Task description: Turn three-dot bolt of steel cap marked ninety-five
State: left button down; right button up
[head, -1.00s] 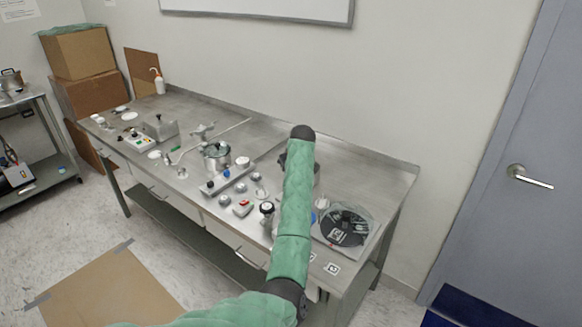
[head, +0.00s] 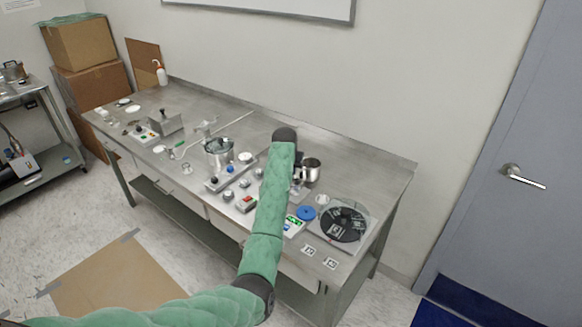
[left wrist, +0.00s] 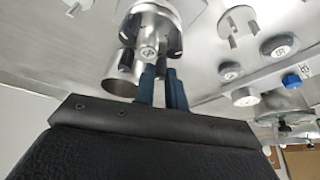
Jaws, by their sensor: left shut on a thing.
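The steel cap (left wrist: 158,18) is at the top centre of the left wrist view, a round shiny metal piece with dark bolts around its side. A small light end face (left wrist: 148,50) with a mark too small to read points toward the camera. One dark bolt (left wrist: 127,61) shows on its left. My left gripper (left wrist: 161,72) has its two dark blue fingers close together, shut at the cap's lower edge on what looks like a bolt. I cannot read that bolt's dots or the cap's number. My right gripper is not in view.
A steel mug (head: 310,169) stands just right of my arm. A blue disc (head: 306,213) and a black round plate on a square base (head: 343,224) lie farther right. A lidded pot (head: 218,153) and several grey knobs are to the left. The bench's back right is bare.

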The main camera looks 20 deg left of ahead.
pick_arm(q)
jog(key=shift+m, duration=0.4)
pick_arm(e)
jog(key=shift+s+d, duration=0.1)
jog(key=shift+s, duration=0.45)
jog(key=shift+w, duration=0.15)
pick_arm(q)
jog(key=c, duration=1.4)
grip_release()
jog(key=shift+c, duration=0.2)
